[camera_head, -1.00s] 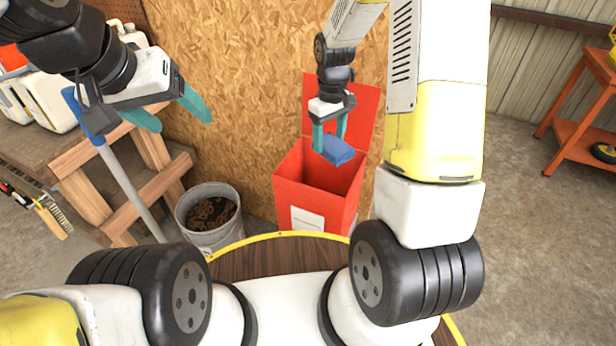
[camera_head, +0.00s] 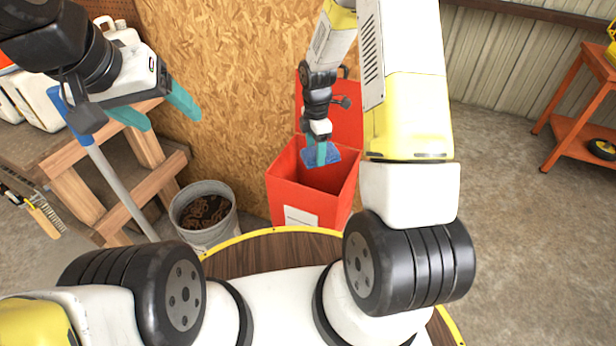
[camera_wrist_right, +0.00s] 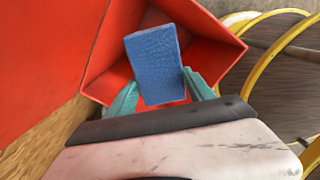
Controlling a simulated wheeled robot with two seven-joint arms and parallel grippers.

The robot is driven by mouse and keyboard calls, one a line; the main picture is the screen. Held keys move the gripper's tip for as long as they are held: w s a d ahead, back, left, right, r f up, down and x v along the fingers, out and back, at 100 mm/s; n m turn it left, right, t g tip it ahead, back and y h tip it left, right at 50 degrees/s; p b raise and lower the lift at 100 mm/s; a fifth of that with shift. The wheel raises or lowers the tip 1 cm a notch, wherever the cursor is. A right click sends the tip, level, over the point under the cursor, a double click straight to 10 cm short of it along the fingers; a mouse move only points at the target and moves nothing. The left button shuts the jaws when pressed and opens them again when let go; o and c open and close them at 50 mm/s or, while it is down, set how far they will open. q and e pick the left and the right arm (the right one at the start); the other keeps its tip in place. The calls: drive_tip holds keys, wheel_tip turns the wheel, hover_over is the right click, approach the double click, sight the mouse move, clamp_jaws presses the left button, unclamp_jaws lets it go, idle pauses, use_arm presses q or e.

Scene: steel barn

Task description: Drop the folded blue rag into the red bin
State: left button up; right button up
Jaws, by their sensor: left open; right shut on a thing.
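The folded blue rag (camera_head: 322,156) is held between the teal fingers of my right gripper (camera_head: 320,152), over the open mouth of the red bin (camera_head: 292,194). In the right wrist view the rag (camera_wrist_right: 156,62) lies flat between the two fingertips (camera_wrist_right: 160,95), with the bin's red inside walls (camera_wrist_right: 112,72) behind it. The bin's lid stands raised at the back, against the board wall. My left gripper (camera_head: 158,110) is open and empty, up at the left near the wooden bench.
A grey bucket (camera_head: 203,238) with dark contents stands left of the bin. A wooden bench (camera_head: 75,160) with white jugs is at the left, a blue-topped pole leaning by it. An orange cart (camera_head: 570,133) is far right. Concrete floor right of the bin is clear.

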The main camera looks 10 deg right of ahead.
drive_tip(key=shift+f, duration=1.15)
drive_tip(key=o, duration=1.4)
drive_tip(key=shift+r, duration=3.9)
